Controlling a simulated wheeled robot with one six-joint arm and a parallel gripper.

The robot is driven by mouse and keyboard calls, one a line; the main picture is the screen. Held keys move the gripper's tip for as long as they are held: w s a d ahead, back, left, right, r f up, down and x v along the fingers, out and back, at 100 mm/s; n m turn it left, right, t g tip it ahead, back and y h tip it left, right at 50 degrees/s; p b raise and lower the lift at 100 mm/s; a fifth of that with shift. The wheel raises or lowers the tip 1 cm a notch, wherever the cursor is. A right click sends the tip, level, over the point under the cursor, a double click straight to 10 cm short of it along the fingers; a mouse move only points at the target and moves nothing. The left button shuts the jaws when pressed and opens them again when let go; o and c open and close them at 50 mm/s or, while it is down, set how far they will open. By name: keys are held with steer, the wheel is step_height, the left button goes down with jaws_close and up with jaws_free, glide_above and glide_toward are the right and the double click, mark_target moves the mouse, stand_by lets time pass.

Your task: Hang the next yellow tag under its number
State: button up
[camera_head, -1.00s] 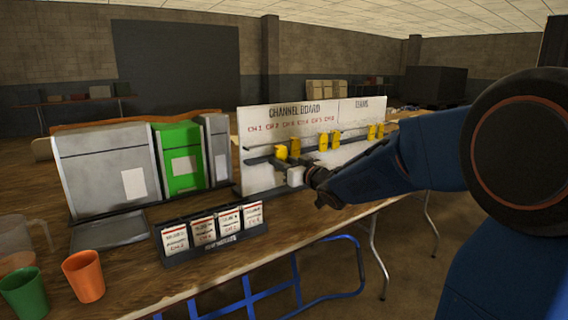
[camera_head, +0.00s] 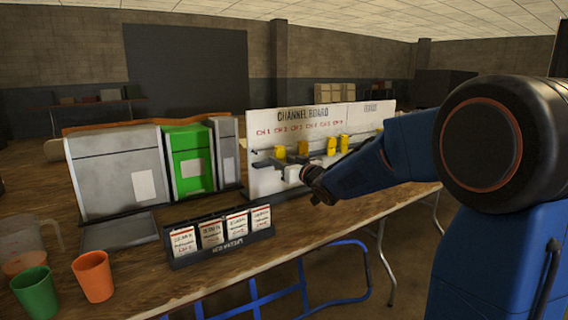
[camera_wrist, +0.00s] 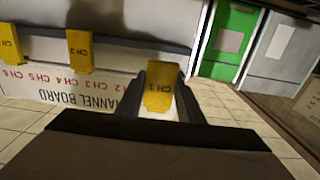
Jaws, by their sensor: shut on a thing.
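My gripper (camera_wrist: 162,100) is shut on a yellow tag (camera_wrist: 159,90), which stands between the two dark fingers in the wrist view. Its lettering begins with CH; the number is hard to read. The channel board (camera_wrist: 70,112) appears upside down there, with red channel numbers beside the held tag. In the head view my gripper (camera_head: 296,172) is in front of the left part of the white channel board (camera_head: 260,180). Other yellow tags, one marked CH 3 (camera_wrist: 79,52) and another at the left edge (camera_wrist: 9,45), are on the dark rail (camera_wrist: 120,42). Whether the held tag touches the rail cannot be told.
A green cabinet (camera_head: 190,165) and grey cabinet (camera_head: 110,175) stand left of the board. A black rack (camera_head: 218,247) of white cards sits at the table's front edge. Orange (camera_head: 93,277) and green (camera_head: 35,293) cups stand at the left. Bare tabletop (camera_head: 320,215) lies below my gripper.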

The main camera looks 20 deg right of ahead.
steer(key=shift+x, duration=3.3)
steer(key=shift+w+f, duration=0.1)
steer(key=shift+f, duration=0.55)
steer(key=o, duration=1)
steer(key=shift+o, duration=0.2)
